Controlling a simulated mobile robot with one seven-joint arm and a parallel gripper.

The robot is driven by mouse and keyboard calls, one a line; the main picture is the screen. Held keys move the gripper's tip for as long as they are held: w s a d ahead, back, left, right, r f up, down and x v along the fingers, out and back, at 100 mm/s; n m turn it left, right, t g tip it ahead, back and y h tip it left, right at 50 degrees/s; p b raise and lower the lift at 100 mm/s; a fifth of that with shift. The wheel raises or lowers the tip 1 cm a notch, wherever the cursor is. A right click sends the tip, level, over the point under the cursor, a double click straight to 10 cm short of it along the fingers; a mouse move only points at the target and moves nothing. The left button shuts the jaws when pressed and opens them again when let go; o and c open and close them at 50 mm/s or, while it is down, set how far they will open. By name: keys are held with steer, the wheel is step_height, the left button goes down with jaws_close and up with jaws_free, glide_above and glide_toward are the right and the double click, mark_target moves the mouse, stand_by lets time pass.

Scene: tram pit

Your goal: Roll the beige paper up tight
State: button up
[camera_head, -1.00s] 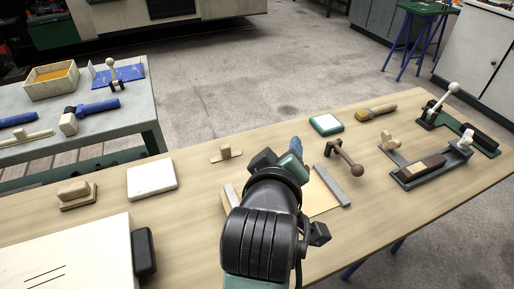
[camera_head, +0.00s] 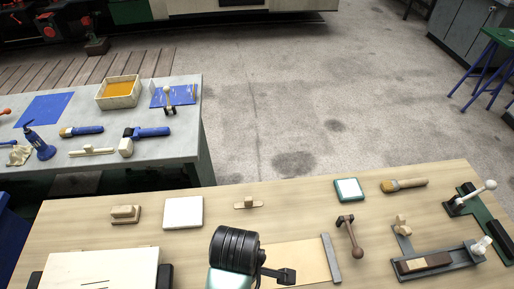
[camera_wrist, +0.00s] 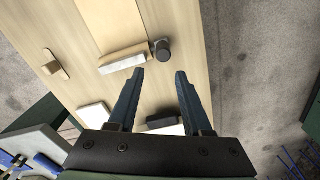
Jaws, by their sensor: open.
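The beige paper (camera_head: 295,262) lies flat on the wooden table, near its front edge in the head view. A grey bar (camera_head: 331,258) lies along its right edge. My wrist and arm hide its left part in the head view. In the wrist view, a tan sheet-like area (camera_wrist: 112,18), probably the paper, ends near a pale bar (camera_wrist: 123,64). My gripper (camera_wrist: 160,74) is open, with nothing between its two blue fingers. The fingertips show just below the pale bar and a dark round knob (camera_wrist: 161,50) in the wrist view. The head view does not show the fingers clearly.
A lever with a brown ball (camera_head: 350,237) stands right of the paper. A white block (camera_head: 183,212) and small wooden handle (camera_head: 248,203) lie left and behind.

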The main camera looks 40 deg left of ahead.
steer(key=f, duration=0.7)
steer(key=s+f, duration=0.1)
steer(key=f, duration=0.3)
steer(key=shift+f, duration=0.3)
steer(key=shift+w+f, duration=0.1)
steer(key=shift+f, duration=0.45)
jaws_close()
